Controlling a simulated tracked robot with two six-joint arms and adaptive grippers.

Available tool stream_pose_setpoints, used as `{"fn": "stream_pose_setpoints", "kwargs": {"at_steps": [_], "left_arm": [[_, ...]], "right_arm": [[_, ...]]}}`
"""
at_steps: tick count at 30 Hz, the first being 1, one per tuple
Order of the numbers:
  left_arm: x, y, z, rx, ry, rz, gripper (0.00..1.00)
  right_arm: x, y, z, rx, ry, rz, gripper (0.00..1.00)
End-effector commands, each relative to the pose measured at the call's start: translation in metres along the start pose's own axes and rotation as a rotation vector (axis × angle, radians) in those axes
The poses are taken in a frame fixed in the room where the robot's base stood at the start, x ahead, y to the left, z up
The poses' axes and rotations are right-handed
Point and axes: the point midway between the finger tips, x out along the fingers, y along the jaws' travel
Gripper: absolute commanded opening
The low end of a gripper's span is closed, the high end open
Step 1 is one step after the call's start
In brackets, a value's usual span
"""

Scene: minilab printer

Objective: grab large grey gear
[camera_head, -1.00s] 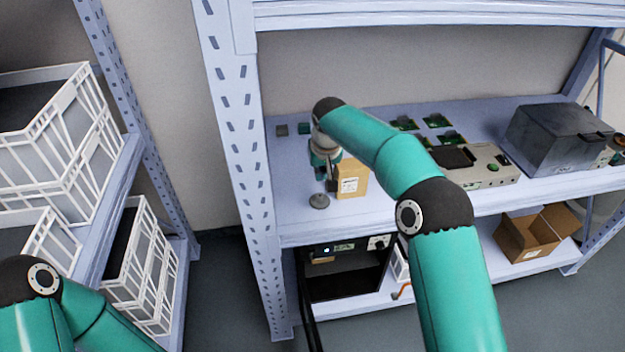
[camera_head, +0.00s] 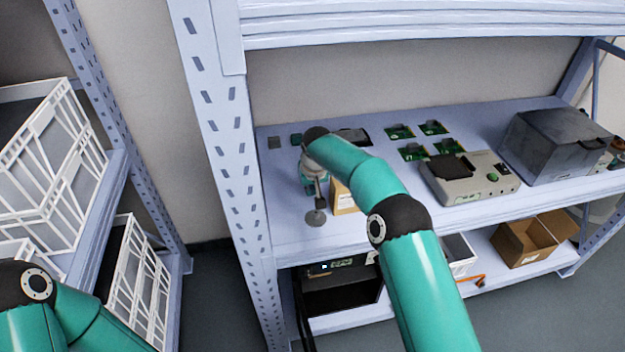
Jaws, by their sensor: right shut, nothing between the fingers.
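A grey round gear (camera_head: 315,217) lies on the upper shelf (camera_head: 290,238), near its front left edge. My right gripper (camera_head: 318,200) points down right at the gear from behind and above, shut with nothing held. Whether its fingertips touch the gear I cannot tell. My right arm hides part of the shelf. Of my left arm only links show at the lower left; its gripper is out of view.
A small cardboard box (camera_head: 343,197) stands just right of my right gripper. Several green circuit boards (camera_head: 412,152), a beige device (camera_head: 470,178) and a dark grey metal box (camera_head: 553,142) sit farther right. A shelf post (camera_head: 222,130) rises left of the gear.

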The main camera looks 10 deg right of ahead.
Motion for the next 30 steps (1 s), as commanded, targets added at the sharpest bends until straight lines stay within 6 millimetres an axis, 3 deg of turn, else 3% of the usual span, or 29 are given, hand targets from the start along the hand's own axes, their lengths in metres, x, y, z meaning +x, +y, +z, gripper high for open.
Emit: {"fn": "stream_pose_setpoints", "kwargs": {"at_steps": [3, 20, 30], "left_arm": [[-0.004, 0.001, 0.0, 0.0, 0.0, 0.0, 0.52], [-0.003, 0.001, 0.0, 0.0, 0.0, 0.0, 0.52], [-0.003, 0.001, 0.0, 0.0, 0.0, 0.0, 0.52]], "right_arm": [[0.021, -0.001, 0.001, -0.001, -0.003, 0.0, 0.0], [0.006, -0.001, 0.034, -0.002, -0.001, 0.0, 0.0], [0.005, -0.001, 0.037, -0.001, 0.001, -0.001, 0.0]]}}
